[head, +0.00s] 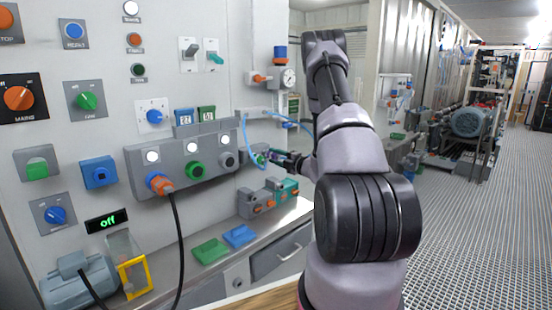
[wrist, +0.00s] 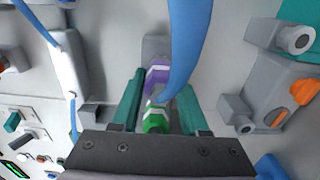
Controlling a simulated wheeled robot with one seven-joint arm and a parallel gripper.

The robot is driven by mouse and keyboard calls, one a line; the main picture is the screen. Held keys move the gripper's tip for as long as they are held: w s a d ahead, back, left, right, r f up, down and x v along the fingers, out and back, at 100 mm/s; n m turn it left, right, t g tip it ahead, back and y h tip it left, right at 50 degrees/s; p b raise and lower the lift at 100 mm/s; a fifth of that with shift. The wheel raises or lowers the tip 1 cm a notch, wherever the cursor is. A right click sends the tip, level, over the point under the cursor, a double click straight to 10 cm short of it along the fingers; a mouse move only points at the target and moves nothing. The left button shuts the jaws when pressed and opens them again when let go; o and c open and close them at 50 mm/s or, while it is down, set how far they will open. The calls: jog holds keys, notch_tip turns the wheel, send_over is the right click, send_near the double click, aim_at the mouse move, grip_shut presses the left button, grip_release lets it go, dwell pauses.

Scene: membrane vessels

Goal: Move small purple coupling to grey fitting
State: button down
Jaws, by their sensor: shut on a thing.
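The small purple coupling (wrist: 158,76) shows in the wrist view between the teal fingertips of my gripper (wrist: 161,83). My gripper is shut on it. A green part with a pale band (wrist: 155,120) lies between the fingers, nearer the palm. A grey piece (wrist: 155,47), which looks like the grey fitting, stands just beyond the purple coupling; I cannot tell whether they touch. A blue hose (wrist: 187,45) passes in front and hides part of the coupling. In the head view, my gripper (head: 271,158) is small and partly hidden by my arm, close to the panel.
Grey and teal valve blocks (head: 268,197) stand on the bench below my gripper. A grey control box (head: 185,160) with a black cable is to the left.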

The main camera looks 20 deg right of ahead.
jog(key=shift+w+a, duration=0.1)
jog(key=shift+w, duration=0.15)
jog(key=shift+c, duration=1.7)
grip_release()
jog(key=v, duration=1)
jog(key=shift+s, duration=0.35)
